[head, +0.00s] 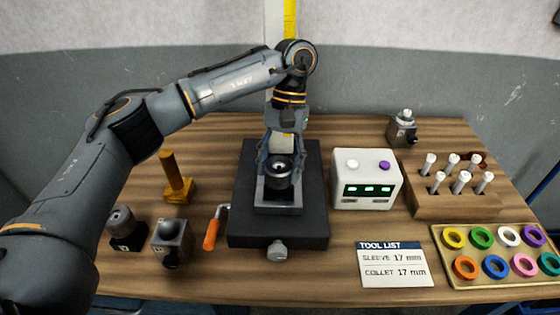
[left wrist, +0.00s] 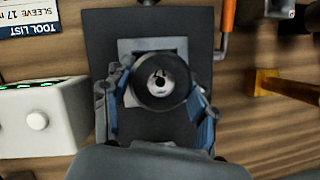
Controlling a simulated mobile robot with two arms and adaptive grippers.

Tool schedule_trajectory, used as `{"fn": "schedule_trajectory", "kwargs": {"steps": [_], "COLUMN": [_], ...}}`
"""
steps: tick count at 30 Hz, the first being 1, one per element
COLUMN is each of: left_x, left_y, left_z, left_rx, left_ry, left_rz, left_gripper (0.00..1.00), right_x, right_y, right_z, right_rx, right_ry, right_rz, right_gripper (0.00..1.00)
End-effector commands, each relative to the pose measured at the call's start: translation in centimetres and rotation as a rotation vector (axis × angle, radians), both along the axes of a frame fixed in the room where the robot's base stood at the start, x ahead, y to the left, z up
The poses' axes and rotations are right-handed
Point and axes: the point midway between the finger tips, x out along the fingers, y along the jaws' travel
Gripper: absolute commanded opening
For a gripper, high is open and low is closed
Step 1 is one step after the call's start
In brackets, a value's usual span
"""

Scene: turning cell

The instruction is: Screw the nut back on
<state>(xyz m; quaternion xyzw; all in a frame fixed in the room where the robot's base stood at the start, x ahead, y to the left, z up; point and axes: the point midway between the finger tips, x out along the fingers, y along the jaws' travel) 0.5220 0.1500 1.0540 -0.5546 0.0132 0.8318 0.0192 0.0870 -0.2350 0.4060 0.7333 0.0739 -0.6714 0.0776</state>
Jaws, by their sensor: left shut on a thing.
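The dark round nut (head: 279,178) sits at the top of the grey holder (head: 279,204) on the black base plate (head: 252,228). In the left wrist view the nut (left wrist: 148,97) is a black ring around a lighter centre with a small hole. My left gripper (head: 279,166) reaches down from above, with its fingers on either side of the nut, shut on it. In the left wrist view the two fingers (left wrist: 160,92) flank the ring. The thread under the nut is hidden, so I cannot tell how far it is screwed on. My right gripper is not in view.
An orange-handled crank (head: 211,233) lies left of the base plate. A white box (head: 365,180) with green displays stands close on the right. A wooden rack (head: 455,203) of pins, a tray of coloured rings (head: 440,238) and a tool list card (head: 394,266) are further right.

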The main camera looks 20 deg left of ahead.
Motion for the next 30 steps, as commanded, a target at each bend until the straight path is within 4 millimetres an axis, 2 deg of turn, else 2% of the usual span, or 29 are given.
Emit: {"fn": "schedule_trajectory", "kwargs": {"steps": [4, 13, 20, 26, 27, 30], "left_x": [-0.34, -0.34, -0.33, -0.33, -0.33, -0.27], "left_y": [0.04, 0.07, 0.08, 0.12, 0.12, 0.11], "left_z": [-0.09, -0.23, -0.17, -0.23, -0.23, -0.18], "left_rx": [0.004, 0.003, 0.003, 0.002, 0.001, 0.001], "left_ry": [0.014, 0.015, 0.015, 0.015, 0.015, 0.012], "left_rz": [-0.155, -0.182, -0.365, -0.377, -0.377, -0.375], "left_gripper": [0.21, 0.21, 0.21, 0.21, 0.62, 0.82], "right_x": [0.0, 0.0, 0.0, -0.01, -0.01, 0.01], "right_y": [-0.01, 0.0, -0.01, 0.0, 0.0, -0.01], "right_z": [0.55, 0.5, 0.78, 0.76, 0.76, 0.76], "right_rx": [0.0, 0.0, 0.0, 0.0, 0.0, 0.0], "right_ry": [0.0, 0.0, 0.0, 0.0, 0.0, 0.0], "right_rz": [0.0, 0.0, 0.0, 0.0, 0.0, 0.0], "right_gripper": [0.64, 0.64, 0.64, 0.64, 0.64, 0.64]}}
